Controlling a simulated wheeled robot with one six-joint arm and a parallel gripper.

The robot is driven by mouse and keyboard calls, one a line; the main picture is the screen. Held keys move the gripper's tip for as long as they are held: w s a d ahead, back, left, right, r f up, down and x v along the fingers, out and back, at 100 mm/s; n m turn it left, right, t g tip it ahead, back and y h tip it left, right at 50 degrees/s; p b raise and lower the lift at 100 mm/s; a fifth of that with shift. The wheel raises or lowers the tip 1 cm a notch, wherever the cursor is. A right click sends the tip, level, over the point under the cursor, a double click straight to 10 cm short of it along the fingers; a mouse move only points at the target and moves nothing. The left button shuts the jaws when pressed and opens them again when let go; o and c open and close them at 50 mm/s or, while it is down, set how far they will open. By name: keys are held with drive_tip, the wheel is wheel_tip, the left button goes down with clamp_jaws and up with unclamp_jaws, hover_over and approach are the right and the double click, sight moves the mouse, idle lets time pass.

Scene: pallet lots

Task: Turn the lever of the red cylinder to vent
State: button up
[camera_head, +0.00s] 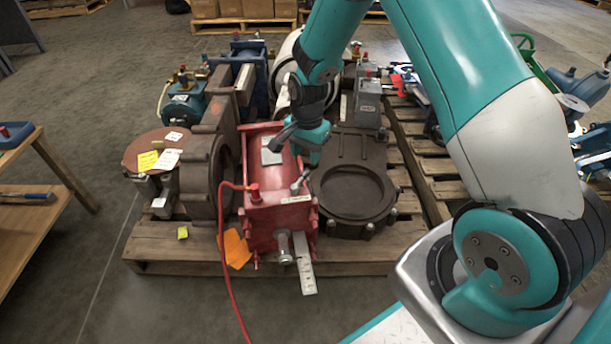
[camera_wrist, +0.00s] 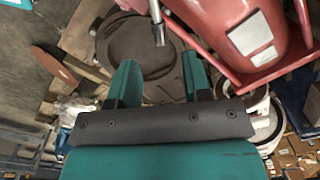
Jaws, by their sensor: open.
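The red cylinder (camera_head: 280,213) lies on the wooden pallet in the middle of the head view. Its body also shows at the upper right of the wrist view (camera_wrist: 270,50). A short metal lever (camera_head: 301,179) stands at its right side near the front end, by a small pale label plate (camera_head: 295,199). In the wrist view the lever (camera_wrist: 158,30) reaches down from the top edge. My gripper (camera_head: 302,148) is above the cylinder's right side. Its two teal fingers (camera_wrist: 161,80) are apart and empty, with the lever's end ahead of the gap between them. Label wording is unreadable.
A dark round flange casting (camera_head: 355,190) lies close on the right, and a brown ring-shaped housing (camera_head: 207,170) stands close on the left. A red hose (camera_head: 229,270) runs from the cylinder to the floor. The front floor is clear.

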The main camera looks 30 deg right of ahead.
sight(305, 171)
wheel_tip(305, 171, down, 6)
drive_tip(key=shift+w+f+b, duration=0.1)
drive_tip(key=shift+b, duration=0.85)
clamp_jaws()
